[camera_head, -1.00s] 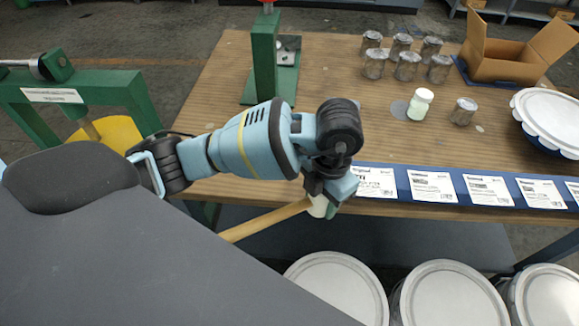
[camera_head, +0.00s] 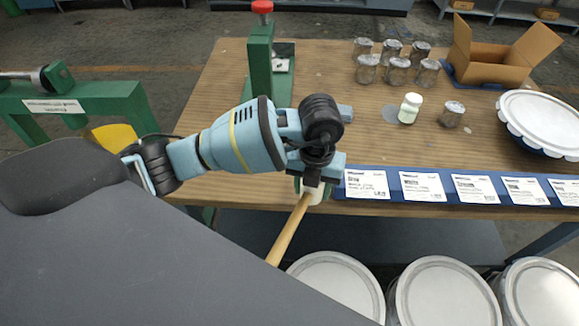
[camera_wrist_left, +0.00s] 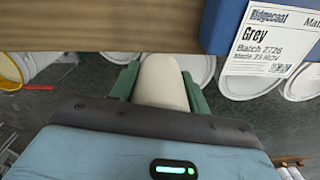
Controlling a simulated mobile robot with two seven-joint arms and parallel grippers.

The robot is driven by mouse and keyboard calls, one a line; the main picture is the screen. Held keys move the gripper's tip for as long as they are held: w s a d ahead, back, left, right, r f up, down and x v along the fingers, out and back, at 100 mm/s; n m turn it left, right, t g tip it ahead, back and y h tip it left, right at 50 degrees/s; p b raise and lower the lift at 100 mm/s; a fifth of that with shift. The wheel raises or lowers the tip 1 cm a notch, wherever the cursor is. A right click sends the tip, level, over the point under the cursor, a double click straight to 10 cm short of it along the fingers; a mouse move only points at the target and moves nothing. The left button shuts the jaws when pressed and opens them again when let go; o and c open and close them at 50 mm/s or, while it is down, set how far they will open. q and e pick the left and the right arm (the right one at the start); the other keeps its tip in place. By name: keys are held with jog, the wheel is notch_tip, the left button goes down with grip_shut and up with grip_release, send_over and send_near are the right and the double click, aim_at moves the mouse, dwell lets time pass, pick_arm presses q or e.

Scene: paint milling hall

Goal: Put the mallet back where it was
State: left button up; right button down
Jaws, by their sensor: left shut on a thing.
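The mallet has a pale wooden handle (camera_head: 288,232) and a cream head. My left gripper (camera_head: 312,190) is shut on the mallet by its head, at the bench's front edge beside the left end of the blue label strip. The handle slants down and left from the gripper, in front of the bench. In the left wrist view the cream mallet head (camera_wrist_left: 163,82) sits between the green fingers, below the bench edge in the picture. The gripper hides part of the head. My right gripper is not in view.
The wooden bench (camera_head: 350,130) carries a green stand (camera_head: 260,60), several glass jars (camera_head: 397,70), a mint-white jar (camera_head: 410,108), an open cardboard box (camera_head: 490,65) and a large white lid (camera_head: 540,120). A blue strip (camera_head: 338,192) with label cards runs along its front. White-lidded drums (camera_head: 440,290) stand below.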

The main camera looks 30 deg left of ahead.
pick_arm(q)
jog(key=w+a, duration=0.1)
jog(key=a, duration=0.1)
jog(key=w+a, duration=0.3)
jog(key=a, duration=0.2)
jog(key=shift+w+a+f, duration=0.1)
jog(key=shift+w+f, duration=0.25)
jog(key=shift+w+a, duration=0.3)
jog(key=shift+a, duration=0.05)
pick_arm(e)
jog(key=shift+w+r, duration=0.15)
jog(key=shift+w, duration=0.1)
pick_arm(q)
jog(key=shift+w+a, duration=0.2)
jog(key=shift+a, duration=0.1)
jog(key=shift+w+a+f, duration=0.15)
jog(key=shift+a+f, duration=0.15)
jog(key=shift+f, duration=1.55)
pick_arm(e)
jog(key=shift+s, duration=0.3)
pick_arm(q)
jog(key=shift+f, duration=0.15)
jog(key=o, duration=1.3)
jog(key=shift+c, duration=0.2)
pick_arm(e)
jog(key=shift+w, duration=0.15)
